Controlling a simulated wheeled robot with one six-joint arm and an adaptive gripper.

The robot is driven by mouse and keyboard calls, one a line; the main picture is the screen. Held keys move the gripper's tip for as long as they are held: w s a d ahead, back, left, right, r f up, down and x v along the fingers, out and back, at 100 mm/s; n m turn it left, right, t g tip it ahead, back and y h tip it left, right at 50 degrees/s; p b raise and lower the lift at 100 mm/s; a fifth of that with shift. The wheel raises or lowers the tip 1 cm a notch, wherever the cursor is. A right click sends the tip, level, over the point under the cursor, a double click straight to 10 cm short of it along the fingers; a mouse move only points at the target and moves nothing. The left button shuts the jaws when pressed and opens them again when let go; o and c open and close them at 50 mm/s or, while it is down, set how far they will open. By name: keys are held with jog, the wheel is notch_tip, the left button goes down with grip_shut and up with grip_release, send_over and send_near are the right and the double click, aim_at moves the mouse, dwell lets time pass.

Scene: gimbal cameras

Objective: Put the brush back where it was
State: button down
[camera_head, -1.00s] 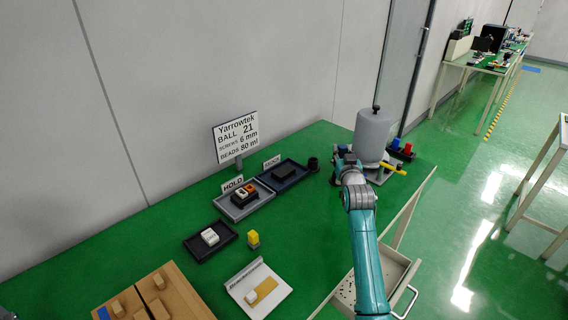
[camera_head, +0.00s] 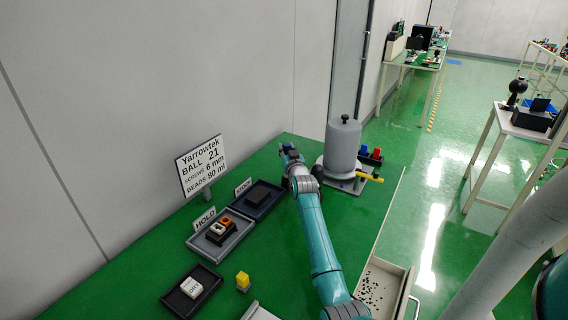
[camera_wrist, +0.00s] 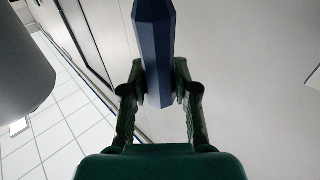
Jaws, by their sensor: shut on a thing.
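In the wrist view my gripper (camera_wrist: 160,78) is shut on a dark blue, six-sided handle (camera_wrist: 154,35), which I take to be the brush. The handle runs between the two fingers and out of the top of that view; no bristles show. In the head view my gripper (camera_head: 288,151) is at the back of the green table, behind the dark tray and left of the grey hopper. The held brush is too small to make out there. The dark cup that stood beside this tray is not clearly visible, and my arm covers that area.
The grey hopper (camera_head: 342,148) stands close to the right of my arm, with a yellow handle (camera_head: 370,177) low at its side. The dark tray (camera_head: 236,205), the HOLD tray (camera_head: 203,247) and a sign (camera_head: 203,167) are left of it. An open drawer (camera_head: 378,308) juts out in front.

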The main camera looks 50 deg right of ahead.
jog(key=shift+f, duration=2.4)
jog(key=c, duration=0.9)
grip_release()
